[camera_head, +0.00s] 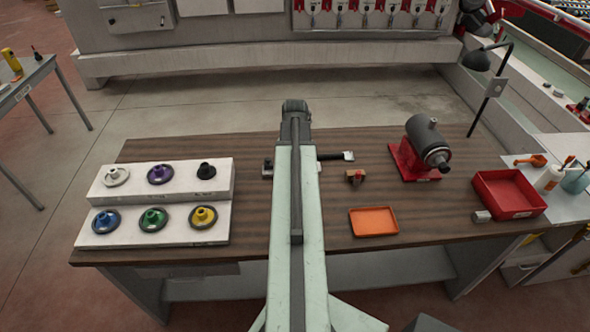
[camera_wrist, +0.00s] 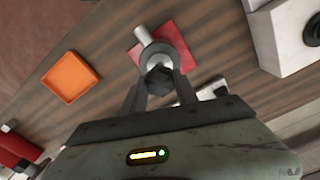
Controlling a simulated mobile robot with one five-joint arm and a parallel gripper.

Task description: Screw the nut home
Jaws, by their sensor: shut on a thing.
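My gripper (camera_wrist: 160,87) is shut on a dark six-sided nut (camera_wrist: 160,79) in the wrist view, with one finger on each side of it. Directly behind the nut, in line with it, is a light grey shaft with a wider collar (camera_wrist: 154,54). The shaft shows against a red plate (camera_wrist: 176,35) on the wooden bench. The nut hides where it meets the shaft, so I cannot tell how far it is on the thread. In the head view my own arm hides the gripper, nut and shaft.
An orange tray (camera_head: 374,221), a red motor unit (camera_head: 412,165) and a red bin (camera_head: 508,193) stand right of my arm. White stepped racks (camera_head: 120,238) with several coloured wheels stand at left.

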